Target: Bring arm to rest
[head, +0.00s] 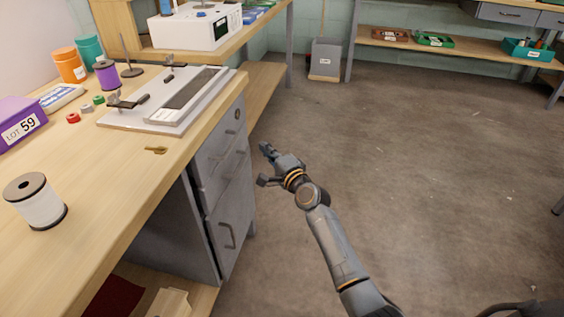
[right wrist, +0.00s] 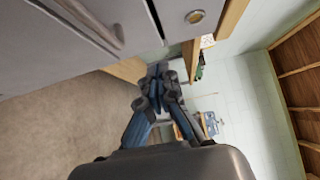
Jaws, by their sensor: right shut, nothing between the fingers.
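My right arm reaches out over the open floor in the head view, just right of the workbench drawers. Its gripper (head: 267,150) is in front of the grey drawer cabinet (head: 229,190), apart from it as far as I can tell. In the right wrist view the gripper (right wrist: 158,75) has its fingers together with nothing between them. My left gripper does not show in the head view.
The wooden workbench (head: 110,187) holds a white spool (head: 40,205), a brass key-like piece (head: 155,150), a purple box (head: 18,120) and a pale frame fixture (head: 170,100). The floor (head: 420,170) to the right is clear.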

